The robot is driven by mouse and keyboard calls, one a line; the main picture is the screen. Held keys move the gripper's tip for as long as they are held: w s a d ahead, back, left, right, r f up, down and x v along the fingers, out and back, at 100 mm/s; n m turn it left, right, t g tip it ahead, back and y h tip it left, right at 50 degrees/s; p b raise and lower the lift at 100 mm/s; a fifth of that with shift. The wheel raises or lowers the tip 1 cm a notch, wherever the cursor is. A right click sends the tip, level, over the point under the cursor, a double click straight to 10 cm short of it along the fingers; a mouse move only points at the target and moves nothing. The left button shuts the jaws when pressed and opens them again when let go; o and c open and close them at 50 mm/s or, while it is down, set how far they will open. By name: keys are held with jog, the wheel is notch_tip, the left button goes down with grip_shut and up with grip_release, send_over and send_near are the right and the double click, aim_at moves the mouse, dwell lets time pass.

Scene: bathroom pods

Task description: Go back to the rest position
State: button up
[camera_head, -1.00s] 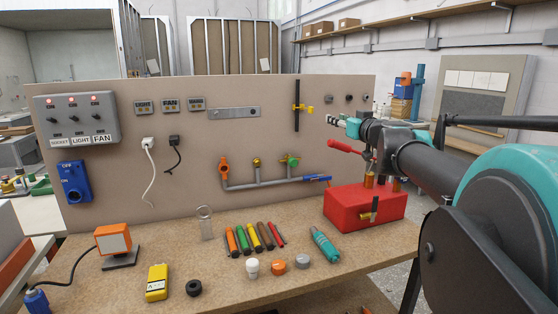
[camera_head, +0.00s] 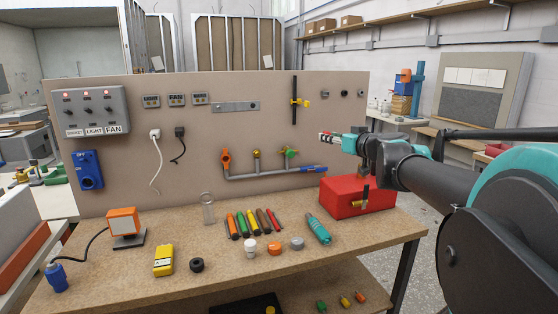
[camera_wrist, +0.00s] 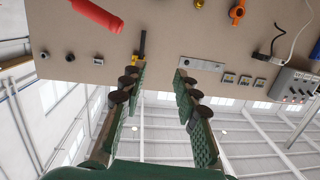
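My gripper (camera_head: 328,138) is raised in front of the right part of the tan panel (camera_head: 230,110), above the red toolbox (camera_head: 345,203). In the wrist view, the two fingers of my gripper (camera_wrist: 158,72) stand apart with nothing between them, and the panel shows past their tips. My arm reaches in from the right side of the head view. A red rod-like handle (camera_wrist: 97,14) shows at the top left of the wrist view, apart from the fingers.
The workbench (camera_head: 180,290) holds an orange lamp (camera_head: 123,222), a yellow meter (camera_head: 163,260), several coloured tubes and a teal tool (camera_head: 319,230). The panel carries a switch box (camera_head: 92,110) and a pipe with valves (camera_head: 262,177). Open floor (camera_head: 425,270) lies right of the bench.

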jog(key=s+a+f+g, duration=0.3)
jog(key=s+f, duration=0.2)
jog(key=f, duration=0.6)
jog(key=s+a+f+g, duration=0.25)
jog(key=s+f, duration=0.25)
jog(key=f, duration=0.6)
jog(key=s+d+f+m+g+h, duration=0.2)
jog(key=s+d+f+h, duration=0.1)
jog(key=s+f, duration=0.4)
jog(key=s+d+f+m+g+h, duration=0.2)
jog(key=s+d+f, duration=0.3)
jog(key=f, duration=0.5)
jog(key=s+g+h, duration=0.1)
jog(key=s, duration=0.1)
jog(key=shift+s+h, duration=0.3)
jog(key=shift+h, duration=0.1)
jog(key=shift+g, duration=0.25)
